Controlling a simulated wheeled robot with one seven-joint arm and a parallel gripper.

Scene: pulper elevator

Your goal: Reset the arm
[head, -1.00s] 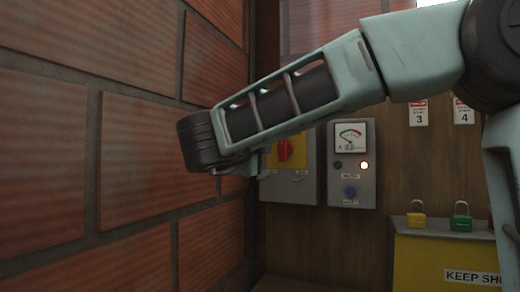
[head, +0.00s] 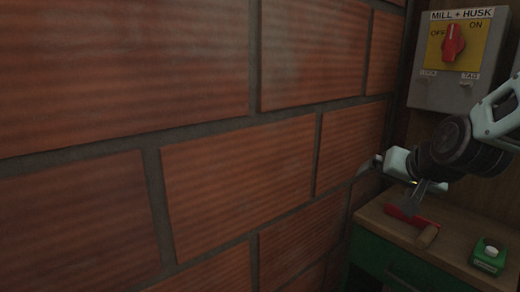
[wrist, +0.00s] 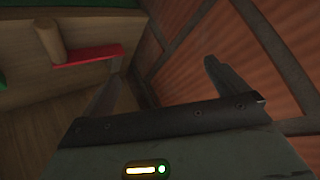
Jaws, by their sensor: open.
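My arm reaches in from the right edge of the head view. My gripper (head: 420,194) points down above a wooden counter, close to the brick wall. In the wrist view my gripper (wrist: 162,72) has its two fingers spread wide, with nothing between them. A red item (head: 410,220) with a wooden handle lies on the counter just below the gripper; I cannot tell whether the fingers touch it. The red item (wrist: 88,56) also shows at upper left in the wrist view, beyond the left finger.
The brick wall (head: 235,180) fills the left and middle of the head view. A green box (head: 489,258) with a white button sits at the counter's right.

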